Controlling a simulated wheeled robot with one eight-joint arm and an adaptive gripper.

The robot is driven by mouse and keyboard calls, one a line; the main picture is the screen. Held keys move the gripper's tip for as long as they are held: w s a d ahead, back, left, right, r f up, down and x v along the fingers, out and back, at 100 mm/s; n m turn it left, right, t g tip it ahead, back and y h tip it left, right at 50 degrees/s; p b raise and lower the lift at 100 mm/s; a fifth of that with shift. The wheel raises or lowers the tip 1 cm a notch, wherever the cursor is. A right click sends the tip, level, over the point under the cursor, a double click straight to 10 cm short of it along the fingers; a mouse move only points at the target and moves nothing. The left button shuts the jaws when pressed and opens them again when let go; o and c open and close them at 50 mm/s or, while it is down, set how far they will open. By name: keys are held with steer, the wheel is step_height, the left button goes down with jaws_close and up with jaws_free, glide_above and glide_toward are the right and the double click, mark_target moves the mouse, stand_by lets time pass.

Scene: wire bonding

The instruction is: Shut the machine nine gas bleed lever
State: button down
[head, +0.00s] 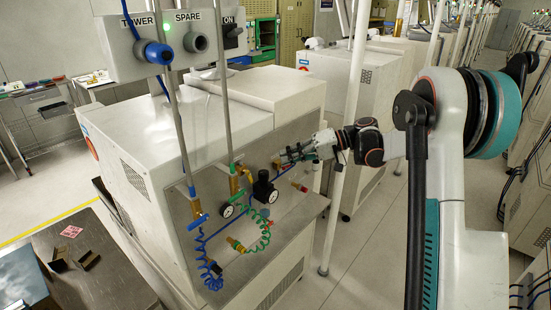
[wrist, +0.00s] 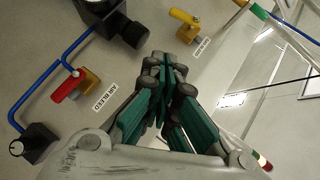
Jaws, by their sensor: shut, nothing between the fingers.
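A yellow lever (wrist: 184,17) on a brass-coloured valve sits at the top of the wrist view, with a small label (wrist: 201,47) below it too blurred to read surely. A red lever (wrist: 68,86) on another brass valve is at left, beside a label reading "AIR BLEED" (wrist: 104,97). My gripper (wrist: 164,62) is shut and empty, with its fingertips below and left of the yellow lever, apparently apart from it. In the head view my gripper (head: 287,156) is close to the machine's valve panel (head: 290,222). I cannot tell which lever is nearest there.
Blue tubing (wrist: 22,98) and a black regulator (wrist: 125,27) are near the levers. In the head view, blue (head: 205,262) and green (head: 264,236) coiled hoses hang on the panel. White posts (head: 345,130) stand right of the machine. Floor (head: 375,240) shows between the machine and my arm.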

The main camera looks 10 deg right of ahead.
steer(key=v, duration=0.4)
steer(key=shift+d+f, duration=0.2)
steer(key=shift+f, duration=0.1)
